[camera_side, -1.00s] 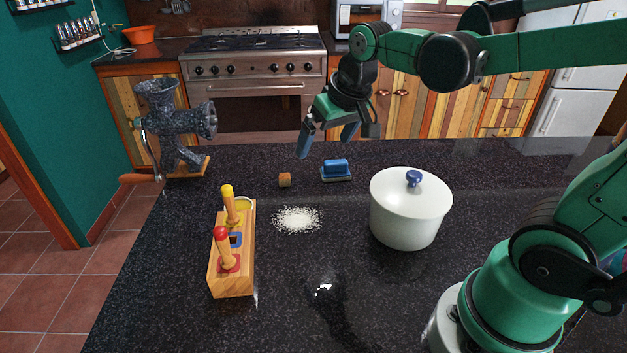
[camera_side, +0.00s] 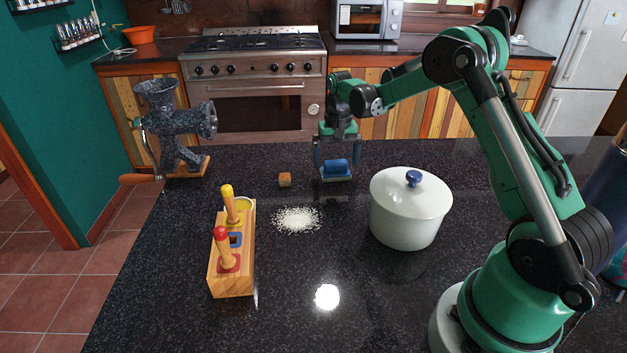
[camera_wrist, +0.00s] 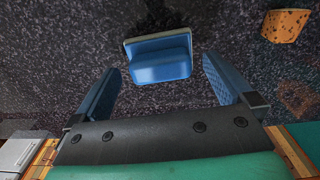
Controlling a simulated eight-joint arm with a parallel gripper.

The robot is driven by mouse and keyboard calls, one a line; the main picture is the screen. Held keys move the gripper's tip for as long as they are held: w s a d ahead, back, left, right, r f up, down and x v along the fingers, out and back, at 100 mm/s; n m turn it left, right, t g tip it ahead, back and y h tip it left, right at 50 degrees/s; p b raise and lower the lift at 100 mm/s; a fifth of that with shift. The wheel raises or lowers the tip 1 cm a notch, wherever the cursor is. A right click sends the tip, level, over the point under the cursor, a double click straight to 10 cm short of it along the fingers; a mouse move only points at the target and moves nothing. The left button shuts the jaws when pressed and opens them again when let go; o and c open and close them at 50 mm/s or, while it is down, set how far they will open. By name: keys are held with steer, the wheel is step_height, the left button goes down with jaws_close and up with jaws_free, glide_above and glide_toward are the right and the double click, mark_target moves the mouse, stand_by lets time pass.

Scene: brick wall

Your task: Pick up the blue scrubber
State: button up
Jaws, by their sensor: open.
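The blue scrubber (camera_side: 336,168) lies on the dark speckled counter, toward its far side, with a blue handle on a paler base. My gripper (camera_side: 336,172) is right above it and pointing down, with a finger on either side in the side view. In the wrist view, the scrubber (camera_wrist: 159,58) shows between and ahead of the two blue fingers of my gripper (camera_wrist: 160,85). The gripper is open and a gap shows on both sides of the scrubber. I cannot tell the exact height of the fingertips above the counter.
A small brown block (camera_side: 285,180) lies left of the scrubber, also in the wrist view (camera_wrist: 286,25). A white lidded pot (camera_side: 410,212) stands to the right. White grains (camera_side: 297,219), a wooden peg block (camera_side: 232,272) and a grey grinder (camera_side: 175,125) are to the left.

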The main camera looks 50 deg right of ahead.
mark_target(336, 161)
steer(key=shift+f, duration=1.1)
steer(key=c, duration=1)
step_height(336, 161, up, 20)
